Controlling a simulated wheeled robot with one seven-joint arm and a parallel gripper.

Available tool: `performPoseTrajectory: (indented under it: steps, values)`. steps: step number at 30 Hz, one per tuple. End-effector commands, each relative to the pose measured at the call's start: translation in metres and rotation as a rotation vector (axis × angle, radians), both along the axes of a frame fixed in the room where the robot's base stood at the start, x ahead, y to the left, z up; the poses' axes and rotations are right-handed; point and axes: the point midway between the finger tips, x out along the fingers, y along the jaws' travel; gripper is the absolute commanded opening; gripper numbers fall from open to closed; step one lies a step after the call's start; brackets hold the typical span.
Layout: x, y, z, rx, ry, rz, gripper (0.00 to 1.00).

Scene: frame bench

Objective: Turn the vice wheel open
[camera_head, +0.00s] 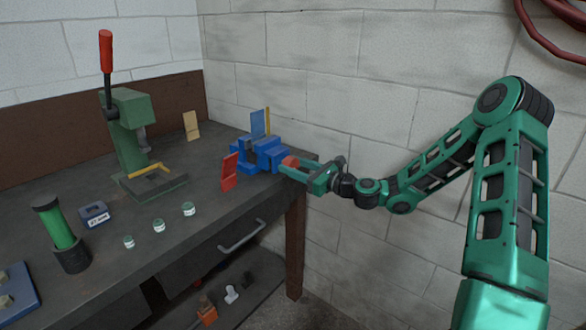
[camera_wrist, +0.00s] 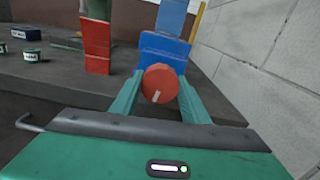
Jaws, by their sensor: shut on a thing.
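A blue vice (camera_head: 262,153) stands near the right front corner of the dark bench. Its red wheel (camera_head: 291,161) faces toward the arm. In the wrist view the wheel (camera_wrist: 160,83) is a red round knob with a short white mark low on its face, and the vice body (camera_wrist: 165,50) is behind it. My gripper (camera_head: 287,168) reaches in from the right, its green fingers on either side of the wheel. In the wrist view my gripper (camera_wrist: 161,92) is shut on the wheel. The wheel hides part of the vice behind it.
A red block (camera_head: 229,171) stands left of the vice. A green press (camera_head: 130,135) with a red-handled lever is farther left. Several small jars (camera_head: 158,226) stand on the bench (camera_head: 130,265). A block wall (camera_head: 365,110) rises close behind my arm.

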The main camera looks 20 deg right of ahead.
Motion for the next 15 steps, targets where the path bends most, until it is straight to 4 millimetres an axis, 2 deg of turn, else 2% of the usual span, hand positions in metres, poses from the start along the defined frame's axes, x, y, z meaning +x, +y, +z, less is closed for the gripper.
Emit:
performPoseTrajectory:
  steps: [8, 15]
  values:
    - [0.0007, -0.0013, 0.0000, -0.114, -0.083, -0.003, 0.19]
    - [0.0011, -0.0011, -0.0002, -0.287, -0.209, -0.003, 0.19]
